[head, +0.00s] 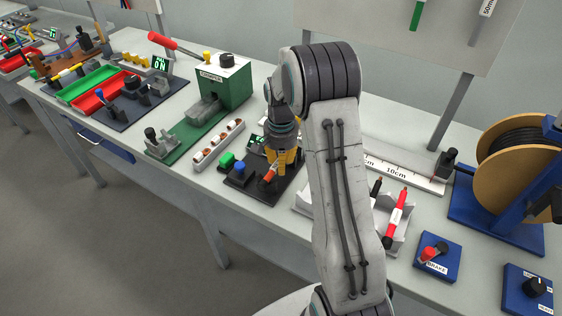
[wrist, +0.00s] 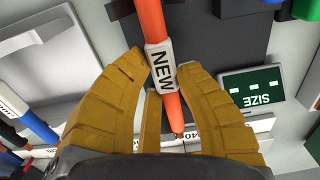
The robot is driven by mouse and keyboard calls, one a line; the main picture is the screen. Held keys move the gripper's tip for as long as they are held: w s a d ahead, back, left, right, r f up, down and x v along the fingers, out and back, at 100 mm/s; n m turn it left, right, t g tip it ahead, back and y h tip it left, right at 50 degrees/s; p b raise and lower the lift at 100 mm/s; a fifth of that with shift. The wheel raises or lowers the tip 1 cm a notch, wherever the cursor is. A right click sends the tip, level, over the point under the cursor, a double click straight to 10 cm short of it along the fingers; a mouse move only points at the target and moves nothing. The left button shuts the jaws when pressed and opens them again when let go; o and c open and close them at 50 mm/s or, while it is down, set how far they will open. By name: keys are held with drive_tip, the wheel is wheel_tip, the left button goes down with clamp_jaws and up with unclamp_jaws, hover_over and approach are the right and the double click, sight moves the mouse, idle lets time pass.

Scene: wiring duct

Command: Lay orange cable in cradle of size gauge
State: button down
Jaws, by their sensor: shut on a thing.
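My gripper (head: 284,160) is shut on the orange cable (head: 271,171), low over the dark base of the size gauge (head: 265,190). In the wrist view, the yellow fingers of my gripper (wrist: 163,65) close around the orange cable (wrist: 150,22) at its white label reading NEW. One cable end shows between the fingers; the other runs out of the top edge. The gauge's dark plate (wrist: 215,50) lies behind it, with a screen reading SIZE at the right. I cannot tell the cradle clearly, nor whether the cable touches it.
Green and blue buttons (head: 233,164) sit on the gauge's left side. A white strip with several round holders (head: 218,144) and the green crimper (head: 225,80) stand to the left. A white rack with a red pen (head: 396,217) and a ruler (head: 400,170) are at the right.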

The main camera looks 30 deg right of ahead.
drive_tip(key=c, duration=0.9)
unclamp_jaws()
drive_tip(key=shift+c, duration=0.2)
wheel_tip(320, 180, up, 12)
drive_tip(key=shift+a, duration=0.1)
